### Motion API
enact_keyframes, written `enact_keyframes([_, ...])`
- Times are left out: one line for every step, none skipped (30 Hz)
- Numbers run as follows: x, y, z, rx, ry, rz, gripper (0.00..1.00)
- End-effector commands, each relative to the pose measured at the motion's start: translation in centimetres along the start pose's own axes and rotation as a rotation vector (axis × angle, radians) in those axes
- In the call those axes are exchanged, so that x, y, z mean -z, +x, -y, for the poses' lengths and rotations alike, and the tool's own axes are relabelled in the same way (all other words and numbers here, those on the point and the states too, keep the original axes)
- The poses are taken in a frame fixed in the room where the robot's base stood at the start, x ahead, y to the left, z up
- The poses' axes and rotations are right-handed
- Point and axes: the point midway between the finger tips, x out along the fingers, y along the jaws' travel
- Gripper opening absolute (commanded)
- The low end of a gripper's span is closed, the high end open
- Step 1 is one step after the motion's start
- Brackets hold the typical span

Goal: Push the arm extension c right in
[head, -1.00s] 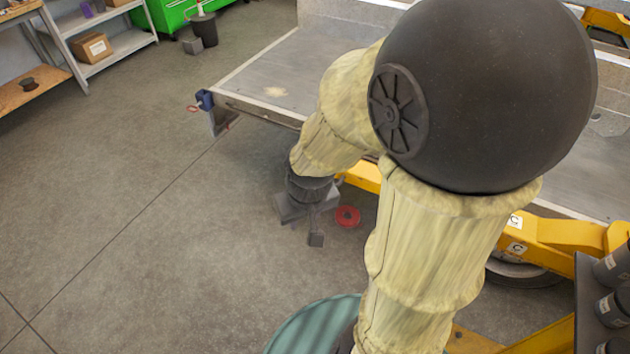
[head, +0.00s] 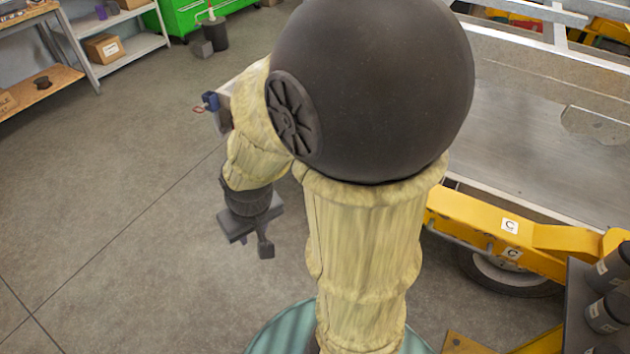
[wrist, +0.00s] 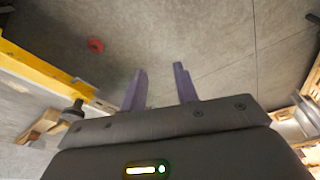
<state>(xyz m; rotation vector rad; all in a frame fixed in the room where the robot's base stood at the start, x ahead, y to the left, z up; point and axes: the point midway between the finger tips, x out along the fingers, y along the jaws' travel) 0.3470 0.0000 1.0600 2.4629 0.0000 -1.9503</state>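The arm extension c is a yellow metal beam (head: 470,219) with white C labels, at the right of the head view under the trailer's grey deck. My arm hides its left end. A yellow beam (wrist: 45,72) also runs along the left of the wrist view; I cannot tell if it is the same part. My gripper (head: 252,232) hangs over bare floor, left of the beam and apart from it. In the wrist view my gripper (wrist: 159,67) has its two purple fingers spread, with nothing between them.
The trailer deck (head: 545,130) stands behind and right of my arm. A wheel (head: 510,277) sits under the beam. Dark canisters (head: 605,312) are at the right edge. A red ring (wrist: 95,45) lies on the floor. The floor at left is free.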

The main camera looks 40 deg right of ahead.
Motion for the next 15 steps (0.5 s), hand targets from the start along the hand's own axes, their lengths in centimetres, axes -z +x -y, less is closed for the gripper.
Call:
enact_keyframes([0.0, 0.0, 0.0, 0.000, 0.000, 0.000, 0.30])
enact_keyframes([0.0, 0.0, 0.0, 0.000, 0.000, 0.000, 0.30])
enact_keyframes([0.0, 0.0, 0.0, 0.000, 0.000, 0.000, 0.30])
enact_keyframes([0.0, 0.0, 0.0, 0.000, 0.000, -0.001, 0.30])
enact_keyframes([0.1, 0.1, 0.0, 0.001, 0.000, -0.002, 0.30])
enact_keyframes([0.2, 0.4, 0.1, 0.003, -0.002, -0.005, 0.30])
enact_keyframes([0.4, 0.7, 0.1, 0.006, -0.002, -0.009, 0.30])
enact_keyframes([0.6, 1.1, 0.2, 0.009, -0.004, -0.015, 0.30])
enact_keyframes([1.0, 1.8, 0.3, 0.013, -0.008, -0.026, 0.30])
enact_keyframes([1.5, 2.5, 0.3, 0.016, -0.008, -0.037, 0.30])
enact_keyframes([1.9, 3.3, 0.3, 0.019, -0.010, -0.049, 0.30])
enact_keyframes([2.7, 4.5, 0.4, 0.020, -0.017, -0.070, 0.30])
enact_keyframes([3.4, 5.5, 0.4, 0.017, -0.021, -0.089, 0.30])
enact_keyframes([4.1, 6.6, 0.2, 0.011, -0.026, -0.110, 0.30])
enact_keyframes([5.0, 8.2, 0.0, -0.005, -0.034, -0.138, 0.30])
